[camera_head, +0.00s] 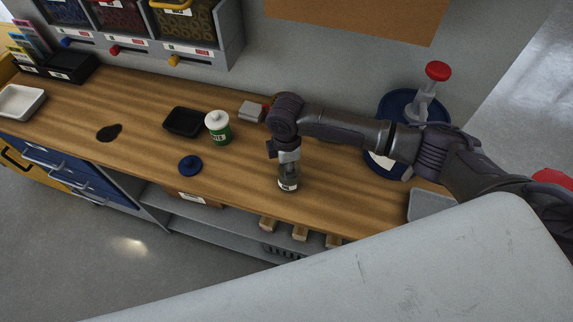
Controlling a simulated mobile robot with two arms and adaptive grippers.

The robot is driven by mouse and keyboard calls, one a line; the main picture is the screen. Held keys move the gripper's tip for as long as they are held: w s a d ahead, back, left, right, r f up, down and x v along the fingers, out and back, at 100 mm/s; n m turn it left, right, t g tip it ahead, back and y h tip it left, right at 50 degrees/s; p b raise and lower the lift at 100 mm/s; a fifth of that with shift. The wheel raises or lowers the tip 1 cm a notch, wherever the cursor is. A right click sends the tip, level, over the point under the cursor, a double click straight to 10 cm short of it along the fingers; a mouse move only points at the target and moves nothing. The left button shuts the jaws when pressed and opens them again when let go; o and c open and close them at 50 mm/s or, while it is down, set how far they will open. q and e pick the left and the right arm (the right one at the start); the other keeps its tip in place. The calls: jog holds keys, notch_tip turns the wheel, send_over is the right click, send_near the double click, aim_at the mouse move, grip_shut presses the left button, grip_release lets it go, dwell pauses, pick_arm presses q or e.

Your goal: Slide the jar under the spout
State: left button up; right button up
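A small clear jar (289,184) with a white label stands upright on the wooden bench, near its front edge. My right gripper (288,166) points down over the jar from above, with its tips at the jar's upper part. The fingers are too small and dark to show whether they grip it. Bins with spouts hang on the wall at the upper left: a blue spout (72,42), a red spout (116,50) and a yellow spout (176,60), the last below a bin of ring-shaped pieces (200,22). My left gripper is out of view.
A green-and-white jar (218,128), a black tray (184,122), a blue lid (190,165) and a small grey block (251,111) lie left of my gripper. A red-topped pump (437,72) stands at the right. Bench below the spouts is mostly clear.

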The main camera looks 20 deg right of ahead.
jog(key=shift+f, duration=0.35)
grip_shut()
jog(key=shift+d, duration=0.1)
